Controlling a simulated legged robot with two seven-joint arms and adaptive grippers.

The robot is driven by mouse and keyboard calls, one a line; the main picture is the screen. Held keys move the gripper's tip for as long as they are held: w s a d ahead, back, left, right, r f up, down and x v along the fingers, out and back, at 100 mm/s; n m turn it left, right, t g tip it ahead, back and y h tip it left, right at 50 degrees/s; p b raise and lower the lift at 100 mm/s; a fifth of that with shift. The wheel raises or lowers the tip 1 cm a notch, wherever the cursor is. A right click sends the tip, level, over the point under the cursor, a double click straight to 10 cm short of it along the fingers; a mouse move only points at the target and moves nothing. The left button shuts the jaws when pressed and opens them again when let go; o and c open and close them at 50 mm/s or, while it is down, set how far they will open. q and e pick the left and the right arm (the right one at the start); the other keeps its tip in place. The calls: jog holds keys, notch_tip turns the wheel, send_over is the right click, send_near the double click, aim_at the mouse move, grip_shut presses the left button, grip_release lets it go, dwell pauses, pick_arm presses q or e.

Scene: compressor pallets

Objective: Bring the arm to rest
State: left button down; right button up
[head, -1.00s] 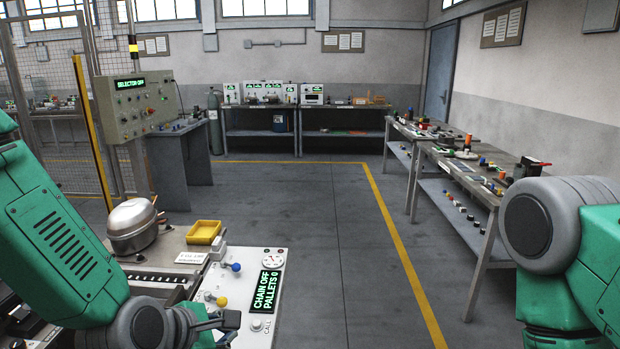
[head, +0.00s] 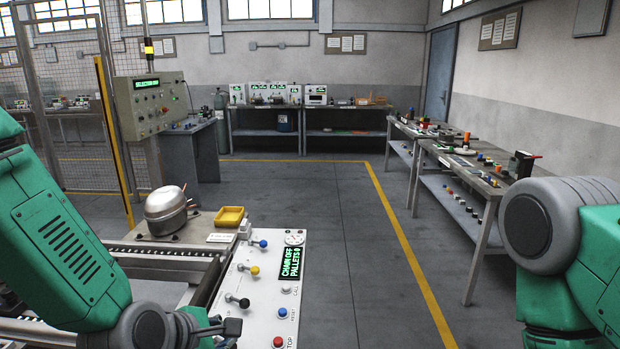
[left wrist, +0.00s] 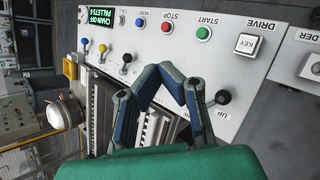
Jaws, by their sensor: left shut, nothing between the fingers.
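My left arm (head: 50,240) comes in from the left in the head view, elbow bent. Its gripper (head: 228,326) is low, by the lower left edge of the white control panel (head: 262,310). In the left wrist view the two blue fingers (left wrist: 172,74) are shut with nothing between them, in front of the panel. A black-knobbed lever (left wrist: 222,97) shows just right of the fingers. Touch between them cannot be told. My right arm (head: 575,250) shows only its upper part at the right edge; its gripper is out of view.
The panel display (head: 289,264) reads CHAIN OFF, PALLETS 0. A metal compressor (head: 166,210) and a yellow tray (head: 230,215) stand behind the panel. A selector cabinet (head: 153,105) stands at the left, workbenches (head: 470,180) at the right. The floor (head: 340,250) between is clear.

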pick_arm(q)
jog(key=s+a+f+m+g+y, duration=0.1)
jog(key=s+a+f+m+g, duration=0.3)
jog(key=s+f+m, duration=0.5)
jog(key=s+a+f+m+g+y, duration=0.15)
jog(key=s+a+f+m, duration=0.4)
jog(key=s, duration=0.55)
jog(key=s+a+f+m+g+y, duration=0.2)
jog(key=s+a+f+m+g, duration=0.1)
jog(key=s+a+f+m, duration=0.55)
jog(key=w+d+f+n+t+b, duration=0.1)
jog(key=d+f+b, duration=0.3)
jog(key=f+b, duration=0.4)
jog(key=shift+w+d+f+b, duration=0.15)
jog(key=shift+w+f+b, duration=0.15)
jog(key=shift+b, duration=0.75)
pick_arm(e)
notch_tip(320, 180, down, 10)
jog(key=shift+w, duration=0.3)
pick_arm(q)
jog(key=shift+h, duration=0.25)
